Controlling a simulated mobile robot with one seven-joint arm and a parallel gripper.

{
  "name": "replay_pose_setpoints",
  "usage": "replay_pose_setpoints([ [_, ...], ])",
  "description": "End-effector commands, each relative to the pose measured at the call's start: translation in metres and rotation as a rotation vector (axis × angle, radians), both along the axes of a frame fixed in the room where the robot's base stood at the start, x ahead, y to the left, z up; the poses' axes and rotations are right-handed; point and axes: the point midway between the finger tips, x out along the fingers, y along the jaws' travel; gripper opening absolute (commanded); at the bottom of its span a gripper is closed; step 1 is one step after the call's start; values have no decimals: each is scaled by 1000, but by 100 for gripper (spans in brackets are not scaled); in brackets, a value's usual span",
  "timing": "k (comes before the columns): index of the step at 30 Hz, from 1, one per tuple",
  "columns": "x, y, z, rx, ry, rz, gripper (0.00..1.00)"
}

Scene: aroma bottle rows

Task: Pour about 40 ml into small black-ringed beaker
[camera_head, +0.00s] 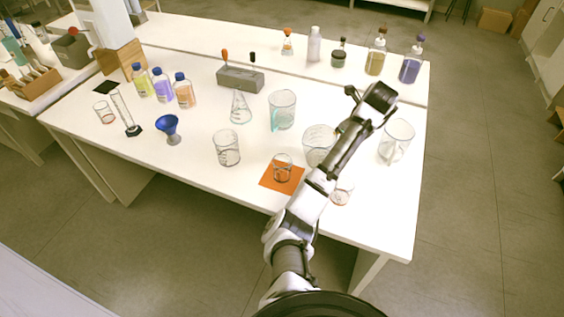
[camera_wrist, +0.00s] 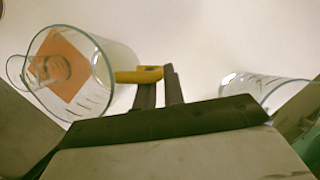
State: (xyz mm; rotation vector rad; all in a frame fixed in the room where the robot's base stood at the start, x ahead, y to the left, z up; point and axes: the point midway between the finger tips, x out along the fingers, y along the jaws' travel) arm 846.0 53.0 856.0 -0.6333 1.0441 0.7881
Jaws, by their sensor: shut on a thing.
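The small black-ringed beaker (camera_head: 282,172) stands on an orange mat (camera_head: 268,179) near the table's front edge. In the wrist view this small beaker (camera_wrist: 50,68) and the mat (camera_wrist: 70,50) show through a larger clear glass jug (camera_wrist: 99,78). My gripper (camera_wrist: 160,76) is shut on the jug's yellow handle (camera_wrist: 138,75). In the head view the jug (camera_head: 316,150) is just right of and behind the small beaker, partly covered by my arm. My fingers are hidden there. I cannot tell how much liquid is in the jug.
A teal-handled jug (camera_head: 283,108) stands behind and another handled jug (camera_head: 397,140) at the right. A clear beaker (camera_head: 227,148) is left of the mat. A small beaker (camera_head: 341,194) stands at the right front. The front left table is clear.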

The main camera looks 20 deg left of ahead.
Motion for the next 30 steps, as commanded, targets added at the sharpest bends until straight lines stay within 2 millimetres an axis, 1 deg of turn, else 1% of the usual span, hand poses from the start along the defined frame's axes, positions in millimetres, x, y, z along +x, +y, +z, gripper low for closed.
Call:
replay_pose_setpoints([
  [1,-2,2,0,-20,-20,1,0],
  [11,-16,18,21,-174,-169,3,0],
  [18,-30,33,33,-287,-275,4,0],
  [24,-43,47,58,-381,-364,6,0],
  [30,-53,57,70,-477,-452,5,0],
])
